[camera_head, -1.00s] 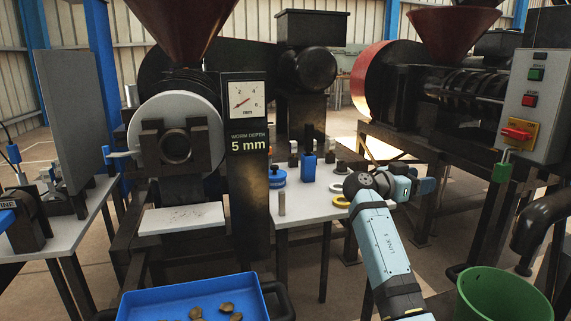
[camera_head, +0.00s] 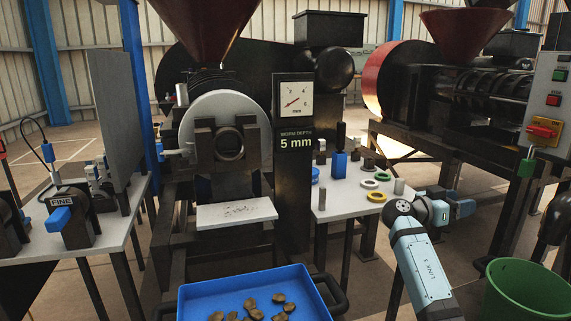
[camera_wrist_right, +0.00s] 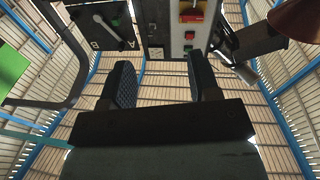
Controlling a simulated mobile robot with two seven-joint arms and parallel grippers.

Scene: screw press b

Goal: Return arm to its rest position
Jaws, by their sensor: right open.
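My right arm (camera_head: 424,265), light blue and marked LINK 5, rises from the lower right in the head view. My right gripper (camera_head: 464,208) is at its far end, pointing right and away, beyond the right edge of the small white table. In the right wrist view its two dark fingers (camera_wrist_right: 162,85) stand apart with nothing between them. It touches nothing that I can see. My left gripper is in neither view.
The screw press (camera_head: 230,145) shows a 5 mm gauge. A blue tray (camera_head: 188,305) with brown pieces is in front. Rings and a grey cylinder (camera_head: 399,186) lie on the small table (camera_head: 330,208). A green bucket (camera_head: 535,292) stands right, near my arm; a control box (camera_head: 547,95) is behind.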

